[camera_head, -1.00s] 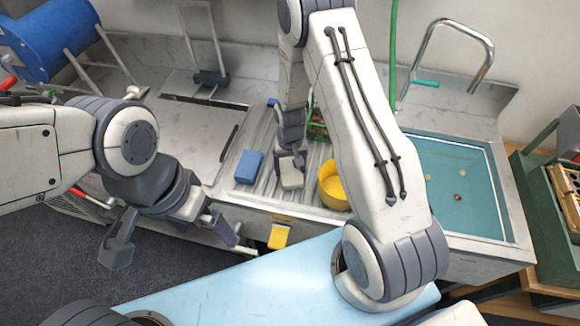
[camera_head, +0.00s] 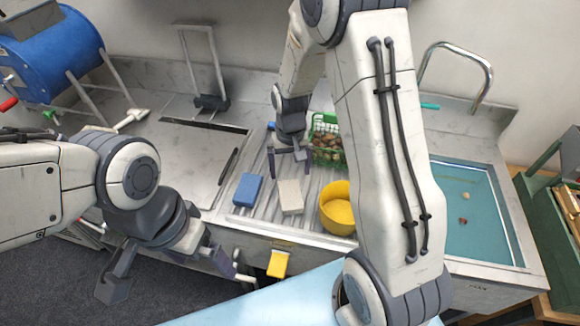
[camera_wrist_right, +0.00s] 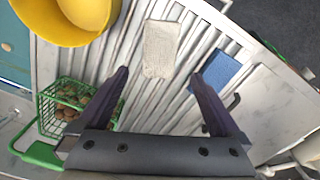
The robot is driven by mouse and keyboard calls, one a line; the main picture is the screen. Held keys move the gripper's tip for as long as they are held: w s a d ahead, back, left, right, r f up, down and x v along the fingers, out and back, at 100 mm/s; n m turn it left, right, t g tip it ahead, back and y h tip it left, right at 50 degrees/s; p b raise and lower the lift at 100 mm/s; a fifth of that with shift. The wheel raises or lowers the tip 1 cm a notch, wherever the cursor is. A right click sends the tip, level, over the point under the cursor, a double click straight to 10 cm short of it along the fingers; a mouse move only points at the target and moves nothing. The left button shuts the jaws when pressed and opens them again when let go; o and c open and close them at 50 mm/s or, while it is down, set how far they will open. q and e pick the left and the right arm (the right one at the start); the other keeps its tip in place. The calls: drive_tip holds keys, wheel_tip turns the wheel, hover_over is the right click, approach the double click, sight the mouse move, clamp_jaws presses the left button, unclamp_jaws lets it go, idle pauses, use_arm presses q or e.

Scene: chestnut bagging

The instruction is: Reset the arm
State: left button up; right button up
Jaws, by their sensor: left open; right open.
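My right arm reaches over the ribbed draining board. Its gripper (camera_head: 287,160) is open and empty above the board, close to the green basket and behind the pale block. In the right wrist view the open right fingers (camera_wrist_right: 160,95) have the pale block (camera_wrist_right: 160,48) ahead between them, apart from them. My left gripper (camera_head: 178,268) is open and empty in front of the counter, low over the dark floor at the left.
A green basket of chestnuts (camera_head: 328,152), a blue block (camera_head: 248,189), the pale block (camera_head: 290,196) and a yellow bowl (camera_head: 338,222) stand on the board. A water-filled sink (camera_head: 480,235) lies right. A blue drum (camera_head: 50,55) stands at the back left.

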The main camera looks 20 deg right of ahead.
sight(290, 194)
wheel_tip(290, 194, up, 2)
idle(0.6)
wheel_tip(290, 194, down, 12)
drive_tip(key=p, duration=0.3)
drive_tip(key=shift+r, duration=0.6)
